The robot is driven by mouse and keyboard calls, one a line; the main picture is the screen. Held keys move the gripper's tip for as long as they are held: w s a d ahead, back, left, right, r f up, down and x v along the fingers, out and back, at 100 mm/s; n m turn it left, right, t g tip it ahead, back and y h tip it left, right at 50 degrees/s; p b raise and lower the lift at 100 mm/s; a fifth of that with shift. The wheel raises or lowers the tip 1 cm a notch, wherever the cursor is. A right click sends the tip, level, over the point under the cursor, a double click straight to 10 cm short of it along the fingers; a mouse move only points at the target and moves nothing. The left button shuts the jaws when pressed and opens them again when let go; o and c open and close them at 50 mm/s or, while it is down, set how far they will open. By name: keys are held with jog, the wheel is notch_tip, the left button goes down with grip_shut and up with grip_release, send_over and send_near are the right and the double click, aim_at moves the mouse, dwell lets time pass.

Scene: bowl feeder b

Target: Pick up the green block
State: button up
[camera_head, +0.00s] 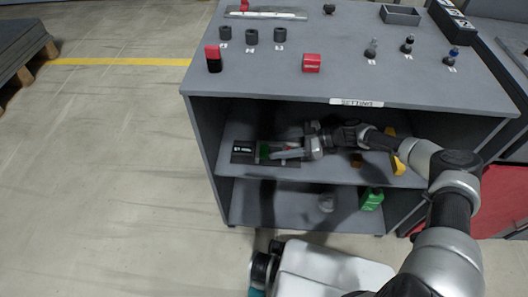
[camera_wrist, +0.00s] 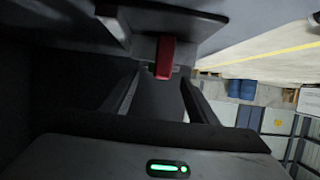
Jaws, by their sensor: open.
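My gripper (camera_head: 284,153) reaches into the upper shelf space of the grey cabinet from the right. Its two fingers are apart in the wrist view (camera_wrist: 160,80). A small green thing (camera_head: 264,151) sits on a dark plate just left of the fingertips, partly hidden. In the wrist view a red piece (camera_wrist: 165,56) lies ahead between the fingertips, with a sliver of green (camera_wrist: 150,68) beside it. A larger green block (camera_head: 371,199) stands on the lower shelf, below and right of my gripper. I cannot tell whether the fingers touch anything.
The cabinet top (camera_head: 300,85) lies above my arm, with a red block (camera_head: 311,63), a red-and-black piece (camera_head: 213,58), several dark cylinders and pegs. Yellow pieces (camera_head: 398,165) stand behind my arm on the shelf. A grey round part (camera_head: 326,203) is on the lower shelf.

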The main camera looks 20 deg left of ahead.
aim_at(264, 148)
jog(key=x, duration=0.4)
jog(key=shift+w, duration=0.15)
jog(key=shift+r, duration=0.1)
jog(key=c, duration=1.3)
